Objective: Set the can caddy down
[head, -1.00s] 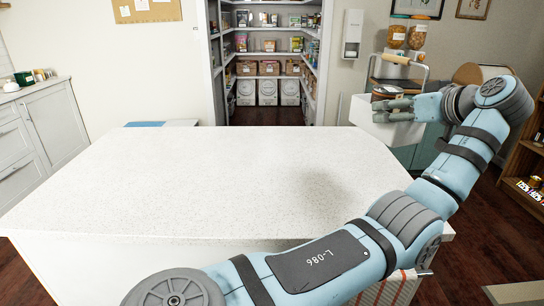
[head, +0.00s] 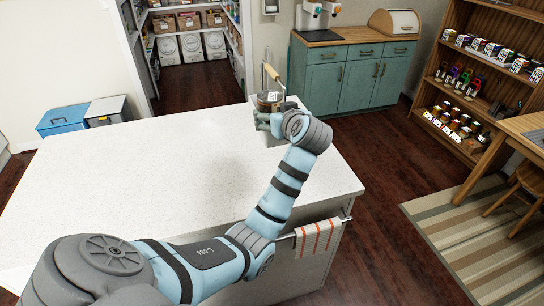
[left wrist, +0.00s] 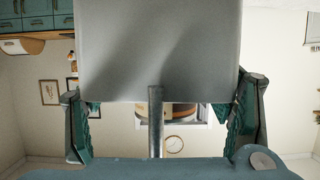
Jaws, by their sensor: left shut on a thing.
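The can caddy (head: 271,73) shows in the head view at the far right corner of the white counter (head: 150,165). It has a wooden handle bar and a dark round can (head: 268,98) in it. My left gripper (head: 265,121) is shut on the caddy's near side and partly hides it. In the left wrist view, a plain grey wall of the caddy (left wrist: 158,50) and a metal post stand between the two fingers (left wrist: 160,118). The caddy looks upright; I cannot tell whether its base touches the counter. My right gripper is out of view.
The counter's middle and left are bare. A striped towel (head: 318,240) hangs on a rail at its right end. Teal cabinets (head: 355,80) stand behind, a wooden shelf with cans (head: 480,70) at right. Blue and grey bins (head: 65,118) stand beyond the counter's left back edge.

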